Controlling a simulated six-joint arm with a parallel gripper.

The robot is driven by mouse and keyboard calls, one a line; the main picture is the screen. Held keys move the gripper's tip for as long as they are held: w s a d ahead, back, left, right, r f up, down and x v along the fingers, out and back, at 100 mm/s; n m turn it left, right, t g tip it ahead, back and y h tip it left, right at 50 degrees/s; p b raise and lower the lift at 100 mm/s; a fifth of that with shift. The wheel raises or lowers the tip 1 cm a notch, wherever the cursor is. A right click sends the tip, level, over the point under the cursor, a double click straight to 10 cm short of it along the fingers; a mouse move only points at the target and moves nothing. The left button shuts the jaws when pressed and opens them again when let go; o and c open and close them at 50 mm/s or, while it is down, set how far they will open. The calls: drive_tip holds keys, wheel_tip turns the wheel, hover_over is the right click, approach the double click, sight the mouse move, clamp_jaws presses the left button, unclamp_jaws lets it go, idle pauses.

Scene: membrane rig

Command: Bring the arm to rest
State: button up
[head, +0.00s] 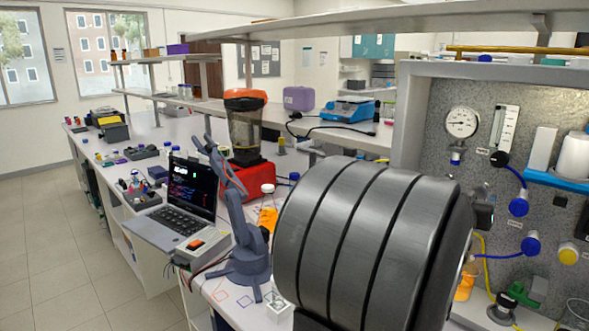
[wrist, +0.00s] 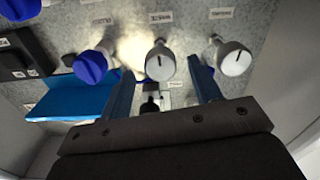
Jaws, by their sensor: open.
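My gripper (wrist: 162,72) shows in the wrist view as two blue fingers, spread apart with nothing held between them. It faces the grey speckled panel (wrist: 205,22). A knob with a pale face (wrist: 160,64) shows between the fingertips; I cannot tell whether anything touches. A second pale knob (wrist: 235,60) is right of the fingers, and a blue knob (wrist: 90,67) is to their left. In the head view a large dark grey ribbed cylinder, apparently my arm, fills the front and hides my gripper.
The head view shows the panel's gauge (head: 462,123), blue knobs (head: 518,207) with hoses, and a blue shelf (head: 556,181) holding white rolls. A small blue-grey arm (head: 247,225), a laptop (head: 183,204) and a red-based blender (head: 245,130) stand on the bench. Floor at left is clear.

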drive_tip(key=shift+x, duration=1.15)
drive_tip(key=v, duration=1.7)
drive_tip(key=w+d+m, duration=1.2)
drive_tip(key=shift+m, duration=0.3)
